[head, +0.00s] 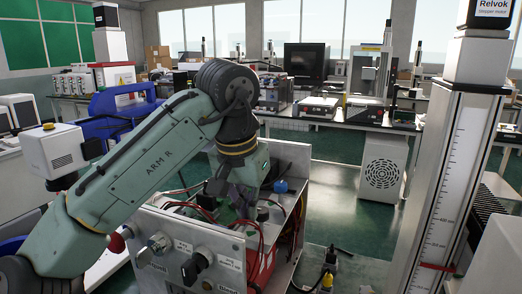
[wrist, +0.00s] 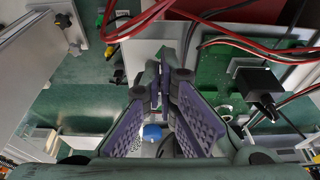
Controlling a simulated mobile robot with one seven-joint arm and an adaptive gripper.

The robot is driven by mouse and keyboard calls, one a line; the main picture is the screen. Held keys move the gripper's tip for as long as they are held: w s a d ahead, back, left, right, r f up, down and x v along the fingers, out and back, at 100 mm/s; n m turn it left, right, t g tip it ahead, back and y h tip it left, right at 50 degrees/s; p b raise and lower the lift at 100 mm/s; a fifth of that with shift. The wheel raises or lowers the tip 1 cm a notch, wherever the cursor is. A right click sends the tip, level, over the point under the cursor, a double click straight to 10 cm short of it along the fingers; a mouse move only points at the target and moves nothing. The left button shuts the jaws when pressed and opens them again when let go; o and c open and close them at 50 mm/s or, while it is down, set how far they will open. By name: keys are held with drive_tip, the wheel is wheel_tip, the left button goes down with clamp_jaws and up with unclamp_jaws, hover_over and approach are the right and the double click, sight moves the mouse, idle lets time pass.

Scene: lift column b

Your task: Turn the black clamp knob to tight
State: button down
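In the head view a black knob (head: 197,266) sticks out of the grey front panel of an open-topped equipment box; I cannot tell if it is the clamp knob or how tight it is. My gripper (wrist: 165,78) shows in the wrist view with purple pads that draw close together at the tips. I see nothing clearly held, and whether the tips touch is unclear. In the head view my gripper is over the box, behind the panel, partly hidden by my arm. The lift column (head: 443,185), with a scale and a red pointer, stands at the right, apart from my gripper.
The box (head: 290,155) holds red and black cables. A blue ball-shaped part (head: 281,186) is near my gripper; a blue part (wrist: 152,132) shows between the pads.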

drive_tip(key=shift+s+d+p, duration=0.3)
drive_tip(key=shift+d+p, duration=0.15)
drive_tip(key=shift+p, duration=0.25)
drive_tip(key=shift+s+d+f, duration=0.15)
drive_tip(key=shift+s+d, duration=0.1)
drive_tip(key=shift+d, duration=0.5)
drive_tip(key=shift+s+f, duration=0.1)
drive_tip(key=shift+s, duration=0.25)
drive_tip(key=shift+s+r, duration=0.15)
drive_tip(key=shift+r, duration=0.05)
drive_tip(key=shift+d+r, duration=0.2)
drive_tip(key=shift+r, duration=0.15)
drive_tip(key=r, duration=0.5)
drive_tip(key=shift+w+a+r, duration=0.15)
drive_tip(key=shift+w+a, duration=0.05)
drive_tip(key=shift+a, duration=0.1)
